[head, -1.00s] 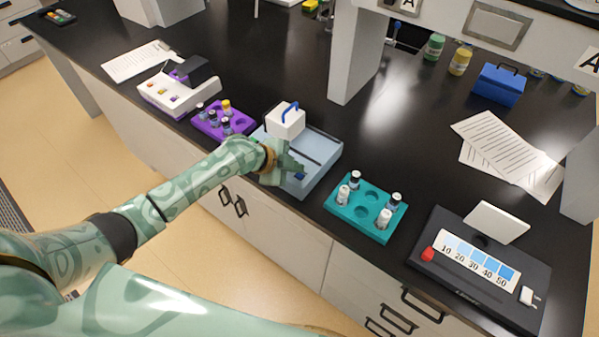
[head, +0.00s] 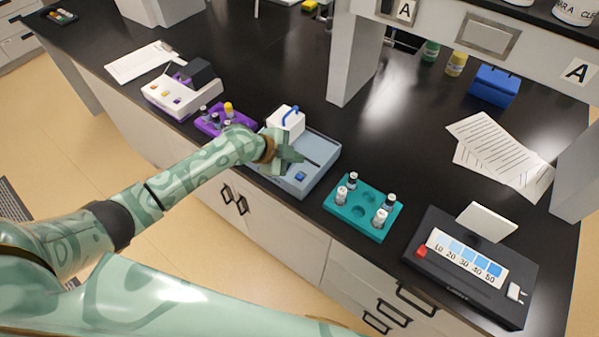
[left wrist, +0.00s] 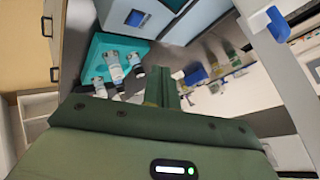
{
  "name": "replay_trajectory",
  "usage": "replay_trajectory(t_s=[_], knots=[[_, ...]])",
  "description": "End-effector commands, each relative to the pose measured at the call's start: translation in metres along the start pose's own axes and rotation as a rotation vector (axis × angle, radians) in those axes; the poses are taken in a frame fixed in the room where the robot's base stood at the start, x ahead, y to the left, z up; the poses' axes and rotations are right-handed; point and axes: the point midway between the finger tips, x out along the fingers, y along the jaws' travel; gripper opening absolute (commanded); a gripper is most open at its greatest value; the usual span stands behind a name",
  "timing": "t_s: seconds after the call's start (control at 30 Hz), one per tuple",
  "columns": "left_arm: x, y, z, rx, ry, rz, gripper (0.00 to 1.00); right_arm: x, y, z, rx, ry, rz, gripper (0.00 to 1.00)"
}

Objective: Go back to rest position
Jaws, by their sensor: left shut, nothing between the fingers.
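My left gripper (head: 291,156) is shut and empty in the head view. It is above the grey-blue device (head: 322,152) with the white lid and blue handle (head: 287,121), and hides part of it. A blue button (head: 300,176) shows on the device's front, just below the fingers. In the left wrist view my left gripper (left wrist: 170,90) points away over the counter, with the teal rack (left wrist: 97,48) to its left. I cannot tell from the pictures whether the fingers touch the device. My right gripper is in neither view.
A teal rack (head: 347,213) with several vials stands right of the device. A purple rack (head: 208,125) stands left of it, partly behind my arm. A black colour-scale board (head: 440,277) is at the right. Papers (head: 500,150) lie farther back. A grey post (head: 352,70) rises behind the device.

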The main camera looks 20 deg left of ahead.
Motion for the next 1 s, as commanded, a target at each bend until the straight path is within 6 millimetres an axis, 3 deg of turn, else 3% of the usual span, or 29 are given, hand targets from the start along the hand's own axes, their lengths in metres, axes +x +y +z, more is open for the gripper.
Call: replay_trajectory(t_s=[0.77, 0.83, 0.9, 1.0], knots=[[0.002, 0.005, -0.002, -0.001, 0.001, 0.005, 0.00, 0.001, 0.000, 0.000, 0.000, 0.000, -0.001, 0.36], [0.002, 0.021, -0.010, -0.006, -0.001, 0.017, 0.00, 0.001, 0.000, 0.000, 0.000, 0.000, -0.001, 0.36], [-0.002, 0.049, -0.024, -0.018, -0.015, 0.031, 0.00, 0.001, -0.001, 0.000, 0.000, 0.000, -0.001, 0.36], [-0.023, 0.091, -0.039, -0.080, -0.092, 0.011, 0.00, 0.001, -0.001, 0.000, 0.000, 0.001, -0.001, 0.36]])
